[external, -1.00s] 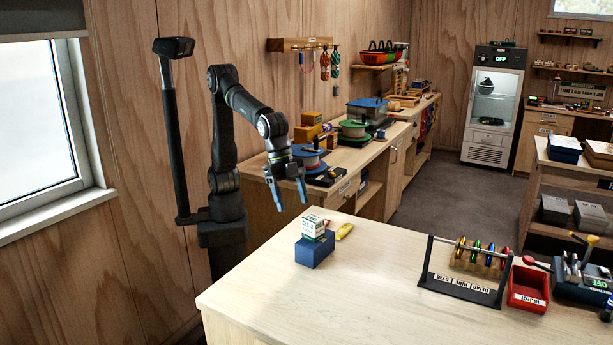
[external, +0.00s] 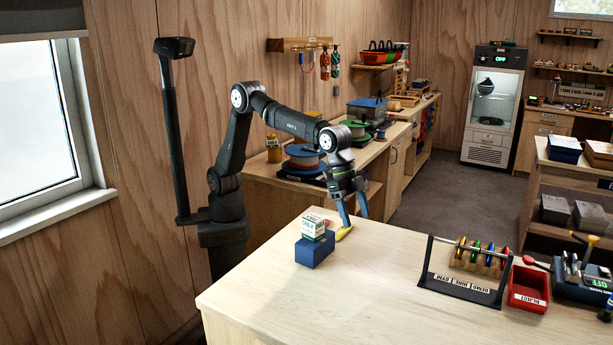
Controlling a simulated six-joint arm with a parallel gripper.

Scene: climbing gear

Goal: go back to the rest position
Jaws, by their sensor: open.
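My gripper (external: 356,226) has two blue fingers that point down over the far left part of the pale wooden table (external: 390,290). It is open. Its fingertips are at a yellow object (external: 344,234) lying on the table; I cannot tell whether they touch it. Just left of the gripper, a white and green box (external: 313,226) sits on top of a blue block (external: 315,251). My arm reaches out from its base at the left, bent at the elbow.
A black rack (external: 462,275) with coloured carabiners, a red bin (external: 528,290) and a lever device (external: 583,280) stand at the table's right. The middle of the table is clear. A bench (external: 262,172) with cord spools runs behind my arm.

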